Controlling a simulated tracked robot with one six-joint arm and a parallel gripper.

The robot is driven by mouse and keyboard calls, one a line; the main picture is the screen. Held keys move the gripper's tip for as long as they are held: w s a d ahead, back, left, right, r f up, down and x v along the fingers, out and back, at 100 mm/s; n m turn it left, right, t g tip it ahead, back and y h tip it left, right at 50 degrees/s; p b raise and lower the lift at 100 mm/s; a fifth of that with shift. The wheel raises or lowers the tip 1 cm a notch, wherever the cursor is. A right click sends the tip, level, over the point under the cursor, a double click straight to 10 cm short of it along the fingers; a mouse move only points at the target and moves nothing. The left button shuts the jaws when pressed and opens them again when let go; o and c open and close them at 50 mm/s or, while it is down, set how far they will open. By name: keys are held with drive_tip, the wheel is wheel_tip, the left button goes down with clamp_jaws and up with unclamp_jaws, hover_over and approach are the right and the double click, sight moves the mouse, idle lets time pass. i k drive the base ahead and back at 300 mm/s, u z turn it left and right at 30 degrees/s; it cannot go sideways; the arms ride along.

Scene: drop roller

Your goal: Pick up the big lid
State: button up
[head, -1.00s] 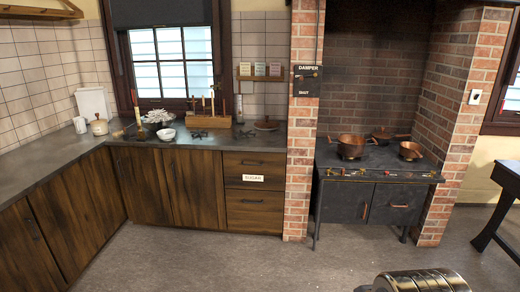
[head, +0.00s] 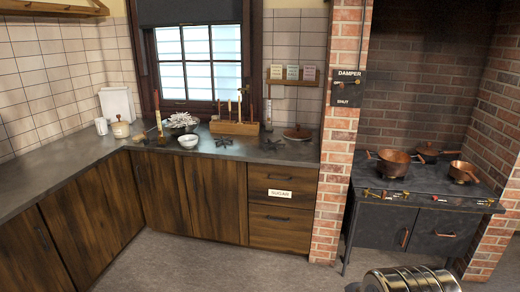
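A copper-coloured lid (head: 297,133) with a dark knob lies on the dark counter, at its right end beside the brick pillar. A copper pan (head: 427,149) at the back of the stove seems to have a flat cover, but it is too small to be sure. I cannot tell from size alone which is the big lid. My gripper is not in view; only a ribbed metal part of my own body shows at the bottom edge.
The counter (head: 60,175) runs along the left and back walls above wooden cupboards. A white bowl (head: 189,141), a wooden utensil rack (head: 233,127) and a lidded pot (head: 121,128) stand on it. Copper pans (head: 393,161) sit on the stove. The floor (head: 240,268) ahead is clear.

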sight(296, 133)
drive_tip(key=u, duration=0.15)
drive_tip(key=i, duration=2.3)
drive_tip(key=z, duration=0.4)
drive_tip(key=i, duration=1.4)
drive_tip(key=z, duration=0.2)
